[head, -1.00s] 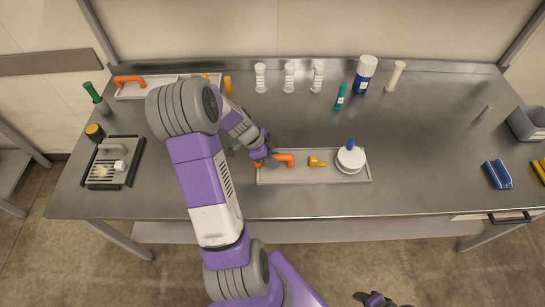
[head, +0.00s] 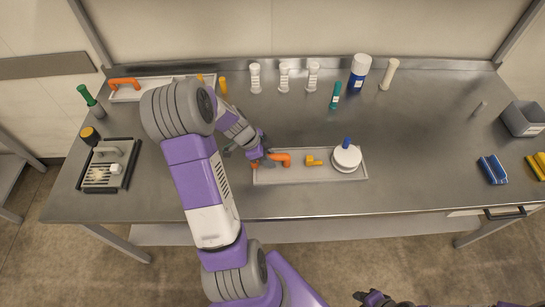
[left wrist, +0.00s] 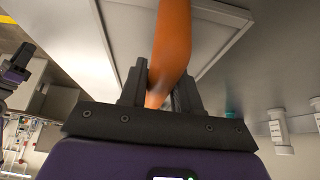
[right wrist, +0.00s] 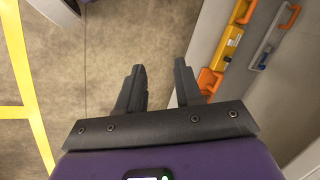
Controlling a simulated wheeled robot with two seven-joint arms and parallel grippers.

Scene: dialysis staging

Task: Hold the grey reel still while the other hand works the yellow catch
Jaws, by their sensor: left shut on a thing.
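A pale grey-white reel (head: 346,159) with a blue knob sits at the right end of a shallow grey tray (head: 300,178) near the table's front. A small yellow catch (head: 313,161) lies on the tray left of the reel, apart from it. My left gripper (head: 261,160) is at the tray's left end, shut on the orange handle (head: 281,159). The left wrist view shows the orange handle (left wrist: 172,45) between its fingers. My right gripper (head: 374,298) is low, in front of the table. Its fingers stand apart and empty in the right wrist view (right wrist: 158,88).
White holders (head: 284,78), a teal tube (head: 335,96) and a blue-white bottle (head: 360,72) stand at the back. A rack (head: 108,165) is at left. Blue packs (head: 493,169) and a grey bin (head: 524,119) are at right. The table right of the tray is clear.

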